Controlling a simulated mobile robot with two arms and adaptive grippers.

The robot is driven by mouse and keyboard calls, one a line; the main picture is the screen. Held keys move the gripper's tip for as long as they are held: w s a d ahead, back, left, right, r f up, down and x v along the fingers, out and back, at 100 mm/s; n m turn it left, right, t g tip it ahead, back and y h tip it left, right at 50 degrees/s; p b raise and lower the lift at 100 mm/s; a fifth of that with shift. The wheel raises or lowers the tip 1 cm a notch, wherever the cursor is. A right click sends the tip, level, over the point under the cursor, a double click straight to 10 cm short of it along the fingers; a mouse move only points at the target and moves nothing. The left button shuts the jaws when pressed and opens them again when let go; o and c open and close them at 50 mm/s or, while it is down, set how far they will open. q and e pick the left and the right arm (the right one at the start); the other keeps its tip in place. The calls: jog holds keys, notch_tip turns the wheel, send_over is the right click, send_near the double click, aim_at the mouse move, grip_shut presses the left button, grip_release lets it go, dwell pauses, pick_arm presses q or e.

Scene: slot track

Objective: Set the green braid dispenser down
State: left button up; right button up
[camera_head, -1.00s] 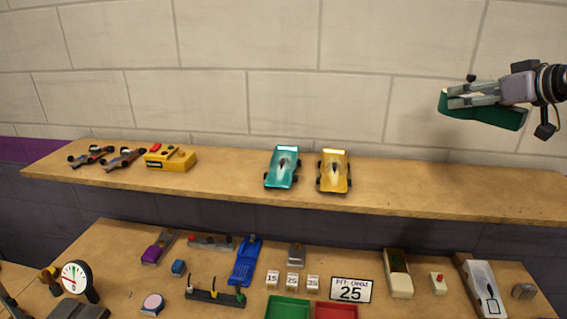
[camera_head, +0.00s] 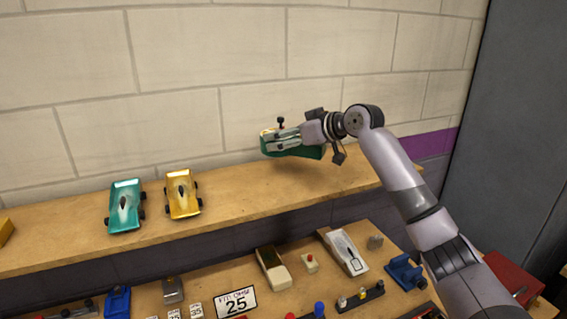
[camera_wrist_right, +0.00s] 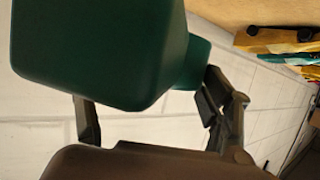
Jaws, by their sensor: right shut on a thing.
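The green braid dispenser (camera_head: 308,152) is in my right gripper (camera_head: 282,138), above the right part of the wooden shelf (camera_head: 240,205) in the head view. The gripper is shut on it. The dispenser looks to be held above the shelf; the exact gap to the shelf top is unclear. My left gripper is in neither view.
A teal car (camera_head: 125,207) and a gold car (camera_head: 182,194) stand on the shelf left of the gripper. The shelf between the gold car and the dispenser is clear. A block wall (camera_head: 250,60) rises behind.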

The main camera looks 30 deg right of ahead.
aim_at(291, 154)
notch_tip(291, 154, down, 4)
jog(key=shift+f+p, duration=0.1)
jog(key=shift+p, duration=0.2)
jog(key=shift+f, duration=0.5)
notch_tip(291, 154, down, 2)
jog(key=shift+f+p, duration=0.2)
jog(key=shift+p, duration=0.25)
jog(key=shift+f, duration=0.3)
jog(key=shift+f, duration=0.1)
jog(key=shift+f, duration=0.15)
jog(key=o, duration=1.3)
